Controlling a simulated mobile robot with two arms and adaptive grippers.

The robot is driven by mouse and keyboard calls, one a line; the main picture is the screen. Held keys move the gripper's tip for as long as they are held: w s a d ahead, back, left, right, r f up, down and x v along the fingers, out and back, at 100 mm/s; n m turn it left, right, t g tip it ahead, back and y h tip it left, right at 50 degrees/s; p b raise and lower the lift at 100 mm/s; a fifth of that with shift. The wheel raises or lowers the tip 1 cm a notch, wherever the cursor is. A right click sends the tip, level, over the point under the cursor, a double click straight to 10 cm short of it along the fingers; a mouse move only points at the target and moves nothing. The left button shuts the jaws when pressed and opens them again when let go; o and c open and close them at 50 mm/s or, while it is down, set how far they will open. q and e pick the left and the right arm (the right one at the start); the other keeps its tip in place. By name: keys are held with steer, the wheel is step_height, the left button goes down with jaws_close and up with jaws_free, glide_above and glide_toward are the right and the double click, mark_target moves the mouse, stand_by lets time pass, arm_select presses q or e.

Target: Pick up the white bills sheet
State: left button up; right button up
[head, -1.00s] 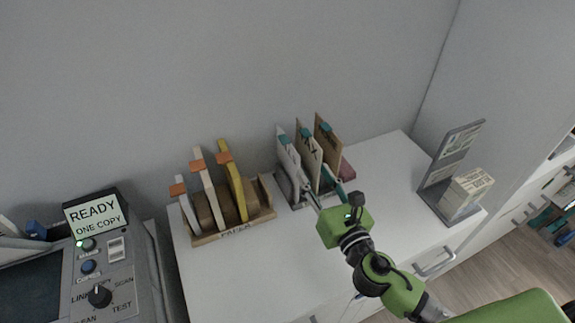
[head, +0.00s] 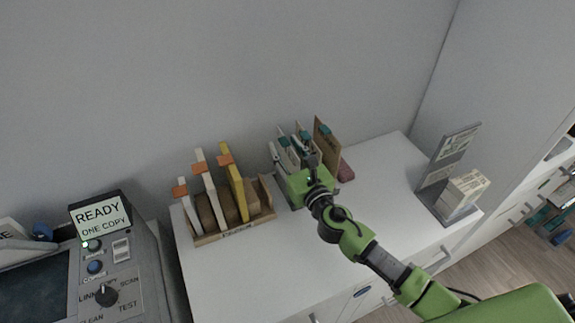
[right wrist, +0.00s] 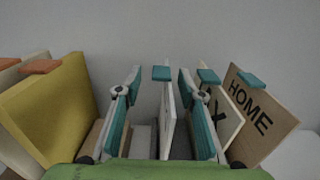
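The white sheet with a teal tab (right wrist: 167,115), at the left of the teal-tabbed row, stands upright, nearly edge-on in the right wrist view. Its lettering cannot be read, so I cannot confirm it says bills. In the head view its tab (head: 284,141) shows above my right gripper (head: 287,140), and the rest is mostly hidden. My right gripper (right wrist: 160,80) is open, one finger on each side of this sheet, with visible gaps. The grey rack (head: 296,206) under the sheets is mostly covered by my arm. My left gripper is not in view.
Right of the sheet stand a pale card ending in X (right wrist: 228,115) and a tan HOME card (right wrist: 262,115), close to the right finger. A wooden paper rack (head: 237,230) stands left. A grey stand (head: 448,155) with a box (head: 466,188) is right. The front desktop is clear.

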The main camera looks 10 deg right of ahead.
steer(key=shift+w+a, duration=0.15)
steer(key=shift+w, duration=0.65)
jaws_close()
